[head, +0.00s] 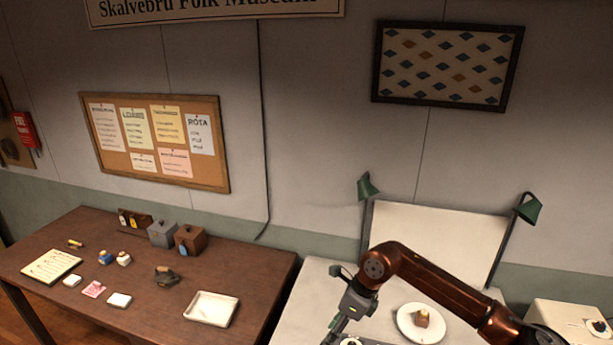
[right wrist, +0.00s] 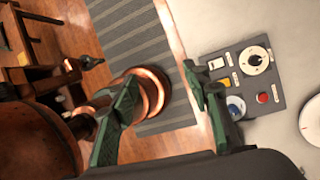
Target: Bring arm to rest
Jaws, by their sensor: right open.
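My right arm comes in from the lower right in the head view, bends at a raised elbow, and reaches down to the left. My right gripper (head: 333,331) hangs over the front-left part of the white table (head: 306,296), at the bottom edge of the picture. In the right wrist view the two green fingers of this gripper (right wrist: 160,80) stand apart with nothing between them. The wooden floor and a striped rug (right wrist: 128,38) show beyond them. My left gripper is not in view.
A control panel (right wrist: 278,76) with a dial and red button lies on the white table, beside the right finger in the wrist view. A white plate (head: 403,329) bears a small brown block (head: 422,319). A brown table (head: 150,250) with a white tray (head: 211,308) stands left.

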